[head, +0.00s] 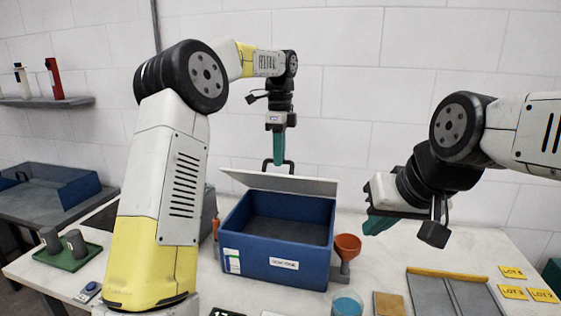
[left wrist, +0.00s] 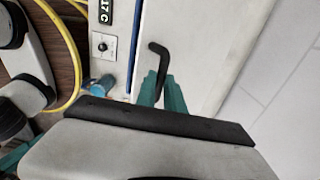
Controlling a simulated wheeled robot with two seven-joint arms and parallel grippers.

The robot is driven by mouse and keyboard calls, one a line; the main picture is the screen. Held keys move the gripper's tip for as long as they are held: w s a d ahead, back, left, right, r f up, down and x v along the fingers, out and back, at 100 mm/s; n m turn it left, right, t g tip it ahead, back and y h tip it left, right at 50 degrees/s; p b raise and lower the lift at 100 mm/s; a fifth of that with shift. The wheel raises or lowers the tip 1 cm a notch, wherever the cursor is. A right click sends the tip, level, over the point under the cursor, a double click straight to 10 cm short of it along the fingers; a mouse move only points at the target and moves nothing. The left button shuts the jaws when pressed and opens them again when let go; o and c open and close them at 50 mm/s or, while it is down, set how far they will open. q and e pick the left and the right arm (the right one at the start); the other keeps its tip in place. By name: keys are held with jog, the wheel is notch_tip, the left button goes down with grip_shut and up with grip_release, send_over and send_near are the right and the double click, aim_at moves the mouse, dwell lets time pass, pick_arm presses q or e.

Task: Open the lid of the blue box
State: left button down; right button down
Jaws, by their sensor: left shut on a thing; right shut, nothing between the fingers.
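The blue box (head: 271,270) stands on the table with its dark inside showing. Its pale grey lid (head: 285,183) is raised and tilted up along the far side. A black handle (head: 266,164) rises behind the lid's upper edge. My left gripper (head: 278,163) points down with its teal fingers shut on the handle. In the left wrist view, the fingers (left wrist: 161,92) close around the black handle (left wrist: 158,50) beside the pale lid (left wrist: 190,35). My right gripper (head: 372,226) is shut and empty, in the air right of the box.
An orange funnel (head: 347,243) stands close to the box's right side. A blue cup (head: 347,304) is in front. A green tray (head: 68,256) with grey cylinders lies at left. A grey panel (head: 455,295) and yellow lot cards (head: 513,292) lie at right.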

pick_arm(q)
jog(key=shift+w+f, duration=0.2)
jog(key=shift+f, duration=0.05)
jog(key=c, duration=1.5)
grip_release()
jog(key=shift+w, duration=0.15)
jog(key=shift+o, duration=0.2)
jog(key=shift+r, duration=0.1)
notch_tip(320, 180, up, 8)
